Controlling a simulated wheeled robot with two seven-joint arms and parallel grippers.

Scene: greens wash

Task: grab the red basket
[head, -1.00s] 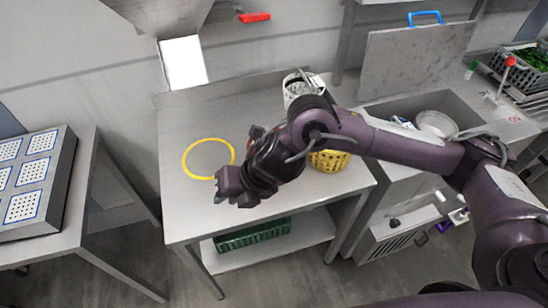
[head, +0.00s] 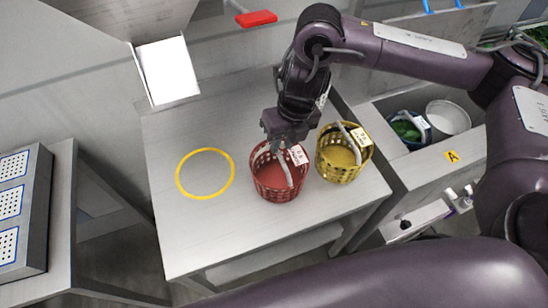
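The red basket (head: 277,188) stands upright on the steel table, with a grey handle and a white label. My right gripper (head: 287,143) points down over its far rim, at the far end of the handle. The fingers are small and overlap the handle, so I cannot tell whether they touch it or how far apart they are. My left gripper is not in view.
A yellow basket (head: 341,168) stands close to the right of the red one. A yellow ring (head: 178,176) marks clear table on the left. A sink on the right holds a blue basket (head: 397,117) with greens and a white bowl (head: 447,118).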

